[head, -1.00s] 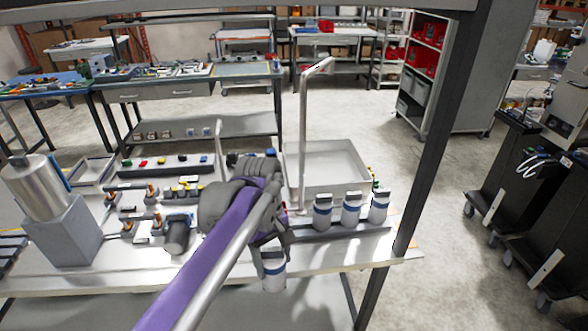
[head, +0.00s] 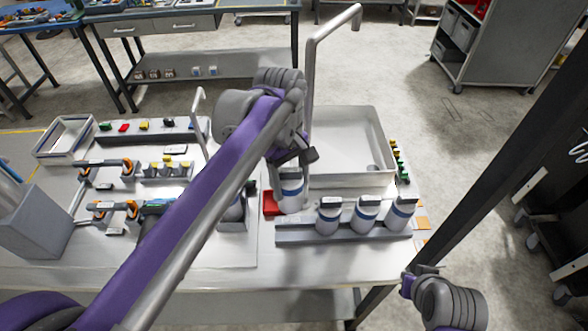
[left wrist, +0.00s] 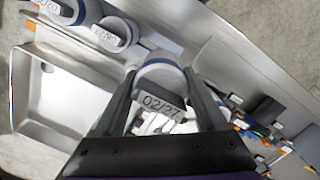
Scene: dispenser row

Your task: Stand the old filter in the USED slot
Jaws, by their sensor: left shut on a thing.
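My left gripper (head: 292,160) is shut on a white filter with a blue band (head: 291,190). It holds the filter above the bench, just behind the left end of a long grey rack (head: 292,234). In the left wrist view the filter (left wrist: 160,78) sits between the fingers, with a label reading 02/27. Three similar filters, a left one (head: 328,216), a middle one (head: 364,214) and a right one (head: 400,213), stand in the rack. I cannot read any USED marking. My right gripper (head: 420,272) is at the lower right, away from the bench; its jaws are unclear.
A red block (head: 270,203) is beside the held filter. Another cylinder (head: 234,212) stands in a holder, partly hidden by my arm. The rack's left end looks clear.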

